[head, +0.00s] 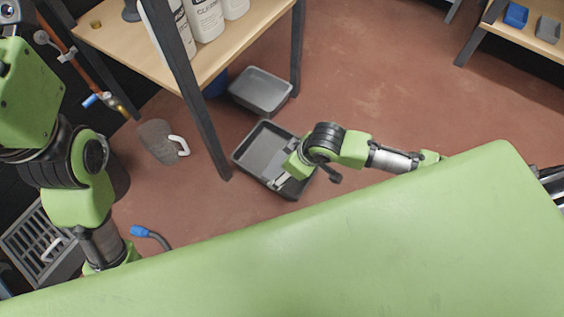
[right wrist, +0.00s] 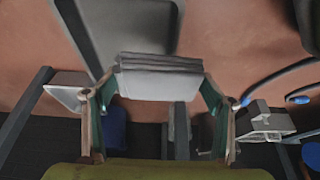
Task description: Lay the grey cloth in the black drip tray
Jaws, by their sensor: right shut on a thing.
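The black drip tray (head: 258,150) lies on the floor in the middle of the head view, its visible inside bare. My right gripper (head: 280,182) is over the tray's near right part in that view. The right wrist view shows the gripper shut on the folded grey cloth (right wrist: 160,84), one finger at each side. The cloth is a neat, layered stack. A dark-rimmed tray (right wrist: 125,25) shows beyond the cloth there. I cannot tell whether the cloth touches the tray. My left arm reaches down at the left of the head view; its gripper is hidden.
A second, grey tray (head: 262,90) lies just behind the black one. A wooden table (head: 245,35) with white bottles (head: 205,18) stands behind, its dark leg close left of the tray. A dark grey item with a white handle (head: 160,142) lies left. Open floor extends right.

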